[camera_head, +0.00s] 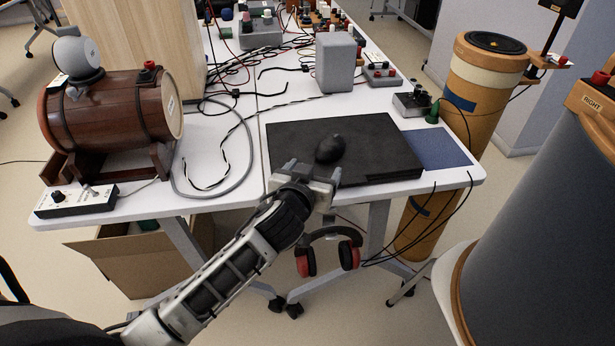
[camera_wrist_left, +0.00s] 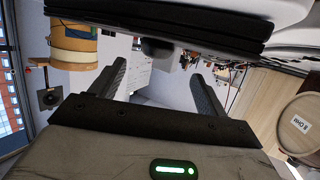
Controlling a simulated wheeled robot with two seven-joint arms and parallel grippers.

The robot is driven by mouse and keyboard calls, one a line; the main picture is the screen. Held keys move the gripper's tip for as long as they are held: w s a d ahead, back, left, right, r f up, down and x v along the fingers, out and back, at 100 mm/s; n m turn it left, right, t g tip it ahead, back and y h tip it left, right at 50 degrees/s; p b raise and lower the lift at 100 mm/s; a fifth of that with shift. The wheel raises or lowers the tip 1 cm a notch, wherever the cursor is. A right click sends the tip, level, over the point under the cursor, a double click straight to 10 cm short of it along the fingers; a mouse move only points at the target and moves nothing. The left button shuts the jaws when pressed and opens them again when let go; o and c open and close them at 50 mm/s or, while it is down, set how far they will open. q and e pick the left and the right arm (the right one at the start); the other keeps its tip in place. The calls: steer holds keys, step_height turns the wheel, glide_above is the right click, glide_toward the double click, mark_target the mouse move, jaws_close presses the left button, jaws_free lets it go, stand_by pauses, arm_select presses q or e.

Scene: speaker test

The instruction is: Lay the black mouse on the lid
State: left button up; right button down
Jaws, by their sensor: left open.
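The black mouse (camera_head: 330,149) rests on the black lid (camera_head: 385,142) of a flat, closed laptop-like case, near its front edge. In the left wrist view, which is upside down, the mouse (camera_wrist_left: 157,48) shows as a dark shape against the lid (camera_wrist_left: 220,38), ahead of and between the fingertips. My left gripper (camera_head: 312,168) is open and empty at the front edge of the lid, just short of the mouse. Its two spread fingers show in the wrist view (camera_wrist_left: 158,72). My right gripper is not in view.
A blue pad (camera_head: 437,149) lies right of the lid. A wooden barrel (camera_head: 105,115) stands on the left, with cable loops between. A grey speaker box (camera_head: 335,62) and small devices stand behind. Red-and-black headphones (camera_head: 328,250) hang below the table's front edge.

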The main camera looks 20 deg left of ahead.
arm_select(q)
steer(key=s+d+f+m+g+h, duration=0.1)
steer(key=s+d+f+m+h, duration=0.1)
steer(key=s, duration=0.9)
steer(key=s+d+f+m+g+h+p, duration=0.1)
steer(key=s+d+f+g+h, duration=0.1)
steer(key=s+f, duration=0.5)
steer(key=s+d+h, duration=0.1)
steer(key=s+d, duration=0.1)
steer(key=s, duration=0.2)
steer(key=shift+d+f+m+g, duration=0.2)
steer(key=shift+d+m+g, duration=0.1)
steer(key=shift+d+m, duration=0.1)
